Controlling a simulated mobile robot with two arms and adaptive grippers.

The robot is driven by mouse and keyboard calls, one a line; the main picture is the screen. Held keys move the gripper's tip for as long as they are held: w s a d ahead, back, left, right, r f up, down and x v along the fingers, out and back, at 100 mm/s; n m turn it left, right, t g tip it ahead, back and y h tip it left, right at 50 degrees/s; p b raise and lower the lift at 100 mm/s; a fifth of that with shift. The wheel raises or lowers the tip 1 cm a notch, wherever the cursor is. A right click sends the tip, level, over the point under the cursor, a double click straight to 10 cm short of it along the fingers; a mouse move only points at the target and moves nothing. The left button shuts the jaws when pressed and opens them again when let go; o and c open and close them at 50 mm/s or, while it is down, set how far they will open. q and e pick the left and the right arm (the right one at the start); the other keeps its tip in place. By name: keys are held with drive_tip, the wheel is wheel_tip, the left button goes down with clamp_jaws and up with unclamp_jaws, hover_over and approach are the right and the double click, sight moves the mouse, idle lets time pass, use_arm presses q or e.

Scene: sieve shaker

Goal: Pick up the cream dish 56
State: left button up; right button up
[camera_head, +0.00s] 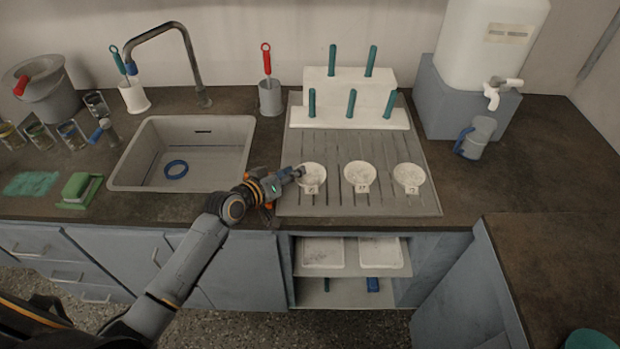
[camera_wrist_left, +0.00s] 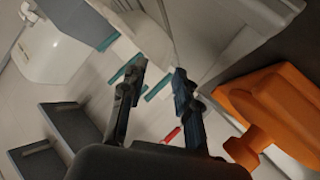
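Three round cream dishes stand in a row on the grey draining board: a left dish (camera_head: 312,176), a middle dish (camera_head: 359,174) and a right dish (camera_head: 408,176). Each has a small white label at its front, too small to read surely, so I cannot tell which is 56. My left gripper (camera_head: 298,172) is at the left rim of the left dish, pointing right; whether it touches cannot be told. In the left wrist view its fingers (camera_wrist_left: 159,75) are apart with nothing seen between them. No dish shows clearly there. My right gripper is out of view.
A white rack (camera_head: 346,88) with several teal pegs stands behind the dishes. A sink (camera_head: 184,150) with a tap lies to the left. A white water tank (camera_head: 490,45) and a blue-grey jug (camera_head: 475,138) stand to the right. The draining board (camera_head: 330,205) is bare in front.

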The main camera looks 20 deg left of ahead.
use_arm(q)
drive_tip(key=x, duration=0.2)
drive_tip(key=shift+w+d+f, duration=0.1)
drive_tip(key=shift+w, duration=0.1)
drive_tip(key=shift+s, duration=0.1)
clamp_jaws()
wheel_tip(320, 180, up, 3)
drive_tip(key=shift+r, duration=0.1)
drive_tip(key=s+d+r+n+y, duration=0.1)
drive_tip(key=s+r+n+y, duration=0.1)
drive_tip(key=s+r, duration=0.4)
drive_tip(key=s+d+r+n+y, duration=0.1)
drive_tip(key=s+r+n+y, duration=0.1)
drive_tip(key=s+r, duration=0.4)
drive_tip(key=shift+s+d+r+t+y, duration=0.3)
drive_tip(key=shift+s+t+y, duration=0.1)
drive_tip(key=shift+s, duration=2.25)
